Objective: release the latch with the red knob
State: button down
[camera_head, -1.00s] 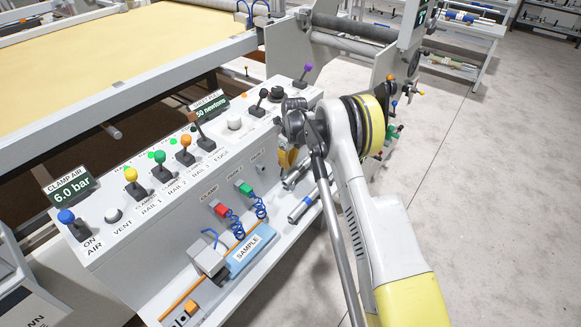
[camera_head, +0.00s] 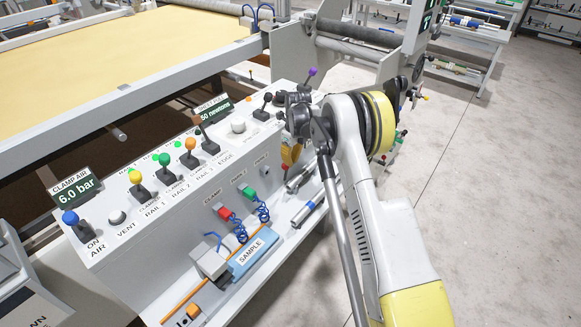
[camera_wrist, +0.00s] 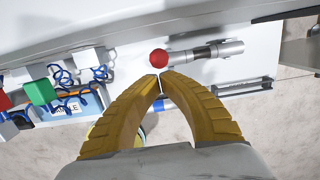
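The red knob (camera_wrist: 159,58) is a round ball at the left end of a silver metal rod or lever (camera_wrist: 208,50) in the wrist view, against a pale panel. My gripper (camera_wrist: 160,79) has two yellow ribbed fingers whose tips come together just below the knob in the picture. Only a thin gap shows between the tips, with nothing visible held. Whether the tips touch the knob I cannot tell. In the head view my gripper (camera_head: 290,154) is at the right part of the console front, partly behind my wrist.
The console (camera_head: 165,215) carries several coloured levers on top. Red and green fittings (camera_head: 224,212) with blue coiled hoses stand out from its front. A blue SAMPLE pad (camera_head: 252,252) and a metal cylinder (camera_head: 306,214) lie on the ledge below. Open floor is at right.

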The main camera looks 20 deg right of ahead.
notch_tip(320, 180, up, 9)
jog(key=shift+s+d+f, duration=0.2)
jog(key=shift+s+d, duration=0.15)
jog(key=shift+s, duration=0.05)
